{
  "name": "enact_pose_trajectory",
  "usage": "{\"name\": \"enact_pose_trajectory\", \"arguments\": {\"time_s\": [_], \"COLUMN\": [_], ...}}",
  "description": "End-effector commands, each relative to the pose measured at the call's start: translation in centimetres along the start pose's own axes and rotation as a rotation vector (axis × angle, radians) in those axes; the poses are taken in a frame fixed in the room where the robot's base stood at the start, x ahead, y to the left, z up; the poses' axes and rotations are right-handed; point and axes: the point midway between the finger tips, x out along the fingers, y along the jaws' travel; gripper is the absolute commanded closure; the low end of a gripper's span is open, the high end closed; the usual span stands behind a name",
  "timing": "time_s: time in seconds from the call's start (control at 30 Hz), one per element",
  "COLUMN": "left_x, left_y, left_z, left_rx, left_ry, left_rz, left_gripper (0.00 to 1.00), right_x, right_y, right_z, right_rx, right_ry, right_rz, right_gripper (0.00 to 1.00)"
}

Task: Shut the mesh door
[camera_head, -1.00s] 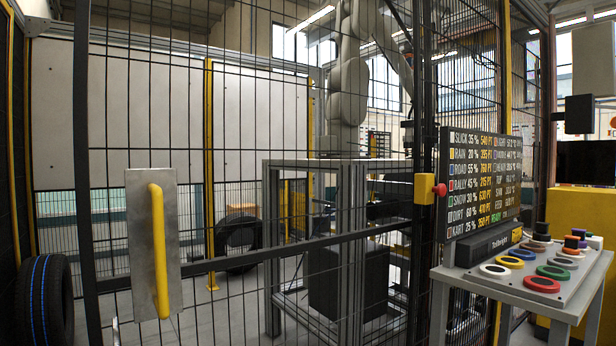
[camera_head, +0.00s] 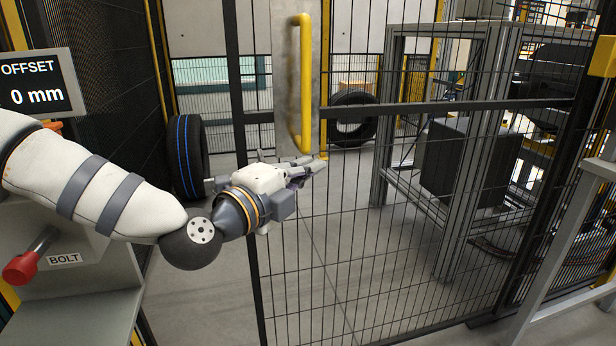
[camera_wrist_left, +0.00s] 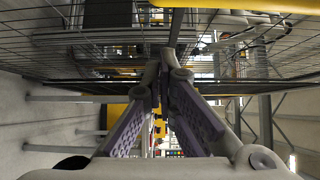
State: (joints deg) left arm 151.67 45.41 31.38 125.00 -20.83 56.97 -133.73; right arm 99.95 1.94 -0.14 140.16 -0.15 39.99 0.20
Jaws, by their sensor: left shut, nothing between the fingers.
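The mesh door (camera_head: 420,107) is a black frame with wire mesh, with a dark crossbar at mid height. It carries a grey plate (camera_head: 285,60) with a vertical yellow handle (camera_head: 304,85). I cannot tell how far it stands from its frame. My left gripper (camera_head: 318,163) is shut and empty. Its fingertips point right, just below the handle's lower end and in front of the mesh; contact cannot be told. The left wrist view shows the fingers (camera_wrist_left: 163,75) converging, with a yellow bar across the top edge. My right gripper is not in view.
A bolt station (camera_head: 75,260) with a red-knobbed lever and an offset display (camera_head: 40,85) stands at the left. A tyre with blue lines (camera_head: 185,155) is behind my arm. Behind the mesh are another tyre (camera_head: 352,118) and a metal frame stand (camera_head: 470,150).

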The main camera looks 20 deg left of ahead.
Motion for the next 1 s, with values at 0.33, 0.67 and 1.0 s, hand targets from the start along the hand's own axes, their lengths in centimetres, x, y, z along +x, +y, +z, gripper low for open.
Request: {"name": "enact_pose_trajectory", "arguments": {"time_s": [0.33, 0.67, 1.0], "left_x": [6.4, 8.2, 7.3], "left_y": [0.5, 0.0, 0.1], "left_z": [0.0, 2.2, 3.0], "left_rx": [0.003, -0.001, 0.003], "left_ry": [-0.001, -0.003, 0.002], "left_rz": [0.005, 0.003, 0.004], "left_gripper": [1.00, 1.00, 1.00], "right_x": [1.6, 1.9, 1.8], "right_y": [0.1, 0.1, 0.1], "right_z": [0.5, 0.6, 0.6], "right_rx": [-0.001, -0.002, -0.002], "right_ry": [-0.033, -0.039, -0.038], "right_rz": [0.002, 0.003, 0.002], "right_gripper": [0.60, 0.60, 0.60]}}
